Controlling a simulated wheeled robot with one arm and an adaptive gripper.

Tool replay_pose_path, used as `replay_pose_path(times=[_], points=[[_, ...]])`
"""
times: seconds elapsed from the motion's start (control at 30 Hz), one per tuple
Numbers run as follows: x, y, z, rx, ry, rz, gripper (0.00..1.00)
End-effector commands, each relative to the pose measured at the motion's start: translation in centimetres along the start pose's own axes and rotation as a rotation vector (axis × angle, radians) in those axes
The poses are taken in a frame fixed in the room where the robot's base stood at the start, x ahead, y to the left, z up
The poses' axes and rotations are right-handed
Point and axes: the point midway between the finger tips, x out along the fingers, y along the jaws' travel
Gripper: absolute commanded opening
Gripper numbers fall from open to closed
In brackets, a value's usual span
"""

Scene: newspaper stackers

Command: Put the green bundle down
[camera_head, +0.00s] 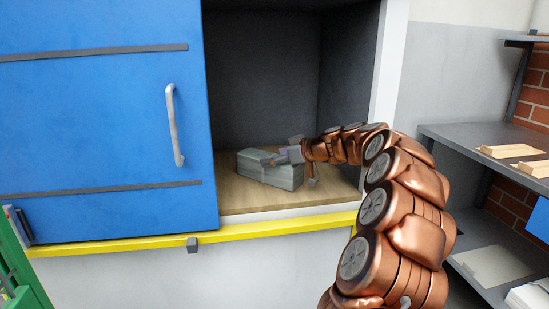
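A grey-green bundle (270,175), tied with a strap, is inside the open compartment of the blue cabinet. It sits on or very close to the wooden compartment floor (240,200); a small gap cannot be ruled out. My copper-coloured arm reaches in from the right. My gripper (283,157) is at the bundle's top right side, touching or nearly touching it. The fingers are small and partly lost against the bundle, so whether they grip it cannot be told. Part of the bundle's right end is hidden by the gripper.
A blue sliding door (105,110) with a handle covers the left side. A yellow edge strip (120,243) runs below the opening. Grey shelves (465,135) with wooden pieces stand at right. A green frame (20,265) is at lower left. The compartment otherwise looks empty.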

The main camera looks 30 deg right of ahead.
Motion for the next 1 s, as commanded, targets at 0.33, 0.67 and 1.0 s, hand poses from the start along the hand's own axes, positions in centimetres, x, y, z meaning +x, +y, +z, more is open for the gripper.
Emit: replay_pose_path(times=[0.33, 0.67, 1.0], points=[[-1.3, 0.1, -0.3, 0.001, 0.001, 0.001, 0.95], [-7.6, 0.1, -0.4, -0.001, 0.002, 0.003, 0.95], [-11.7, 0.0, -0.2, 0.000, 0.000, -0.001, 0.95]])
